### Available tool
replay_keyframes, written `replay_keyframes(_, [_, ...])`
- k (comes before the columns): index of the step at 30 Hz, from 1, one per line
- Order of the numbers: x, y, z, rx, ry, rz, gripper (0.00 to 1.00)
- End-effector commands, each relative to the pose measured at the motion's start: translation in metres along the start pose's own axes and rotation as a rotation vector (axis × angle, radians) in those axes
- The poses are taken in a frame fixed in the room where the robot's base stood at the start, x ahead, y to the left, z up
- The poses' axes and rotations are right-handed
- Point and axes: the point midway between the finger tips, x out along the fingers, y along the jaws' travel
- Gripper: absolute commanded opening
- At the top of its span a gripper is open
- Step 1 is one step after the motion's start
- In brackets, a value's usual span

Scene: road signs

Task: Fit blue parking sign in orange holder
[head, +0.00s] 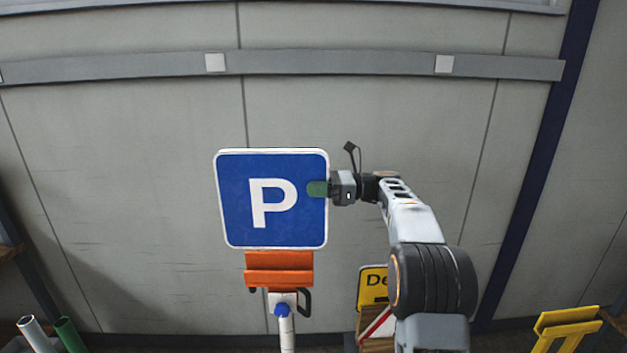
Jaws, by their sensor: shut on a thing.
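The blue parking sign (240,205) has a white P and a white border, and it stands upright in the head view. The orange holder (279,270) is just below it, on top of a white post with a blue knob. The sign's lower edge is right above the holder's top edge; I cannot tell whether it is inside the slot. My gripper (318,189) is shut on the sign's right edge, with a green fingertip across its face. The other finger is hidden behind the sign.
A yellow sign (372,286) and a red-and-white striped board (376,326) stand low, partly behind my arm. A yellow holder (567,326) is at the lower right. White and green tubes (70,335) are at the lower left. A grey wall with a rail (330,65) is behind.

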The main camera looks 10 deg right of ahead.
Motion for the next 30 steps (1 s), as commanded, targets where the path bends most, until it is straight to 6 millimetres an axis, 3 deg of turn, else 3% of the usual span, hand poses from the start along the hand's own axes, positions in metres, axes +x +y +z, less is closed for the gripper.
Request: replay_keyframes(30, [0.003,0.001,-0.085,-0.003,-0.002,0.005,0.0])
